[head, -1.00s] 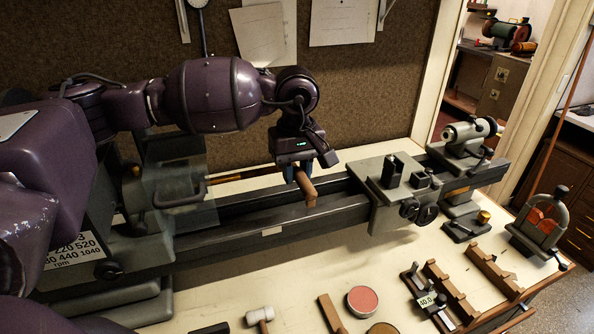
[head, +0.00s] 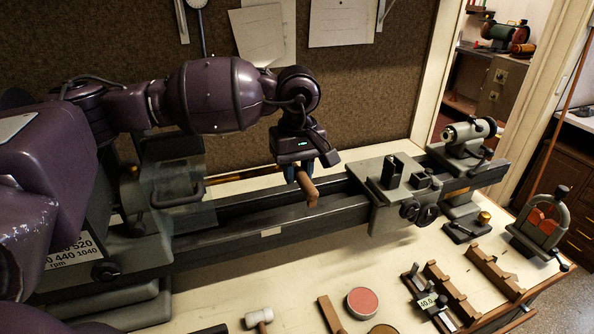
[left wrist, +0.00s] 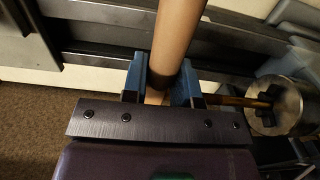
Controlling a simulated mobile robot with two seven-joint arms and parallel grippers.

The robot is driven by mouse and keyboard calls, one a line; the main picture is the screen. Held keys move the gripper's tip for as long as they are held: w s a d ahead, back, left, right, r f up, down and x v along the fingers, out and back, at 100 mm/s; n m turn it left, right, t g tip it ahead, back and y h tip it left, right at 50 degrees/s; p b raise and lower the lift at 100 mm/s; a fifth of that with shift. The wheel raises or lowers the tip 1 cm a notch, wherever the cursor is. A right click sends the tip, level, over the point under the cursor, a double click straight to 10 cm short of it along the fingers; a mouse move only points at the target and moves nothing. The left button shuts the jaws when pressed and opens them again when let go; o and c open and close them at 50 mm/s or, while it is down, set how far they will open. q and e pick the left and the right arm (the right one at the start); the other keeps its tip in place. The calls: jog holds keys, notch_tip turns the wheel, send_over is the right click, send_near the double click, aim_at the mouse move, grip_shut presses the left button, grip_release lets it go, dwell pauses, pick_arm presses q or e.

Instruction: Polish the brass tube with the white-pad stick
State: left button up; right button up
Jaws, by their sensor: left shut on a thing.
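My left gripper (head: 304,170) is shut on a round wooden stick (head: 309,190) above the lathe bed. The stick also shows in the left wrist view (left wrist: 178,35), running between the two blue fingers (left wrist: 163,97) and away from the palm. Its white pad is not clearly visible. A thin brass tube (left wrist: 235,100) extends from the round chuck (left wrist: 277,108) to just beside the fingers in the left wrist view. I cannot tell whether stick and tube touch. My right gripper is not in view.
The lathe carriage (head: 392,205) and tailstock (head: 465,136) stand right of my gripper. A mallet (head: 258,317), a pink round tin (head: 362,302) and wooden racks (head: 495,268) lie on the front bench. The bench strip before the bed is mostly clear.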

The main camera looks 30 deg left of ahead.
aim_at(303, 178)
pick_arm(q)
jog(key=shift+s+a, duration=0.15)
dwell(0.4)
jog(key=shift+w+b, duration=0.2)
jog(key=shift+b, duration=0.25)
dwell(0.4)
jog(key=shift+s+f, duration=0.1)
jog(key=shift+s, duration=0.05)
dwell(0.5)
jog(key=shift+s+d+r, duration=0.3)
jog(key=shift+r, duration=0.1)
jog(key=shift+s+d+r+p, duration=0.6)
jog(key=shift+s+d+r, duration=0.45)
jog(key=shift+d+r, duration=0.15)
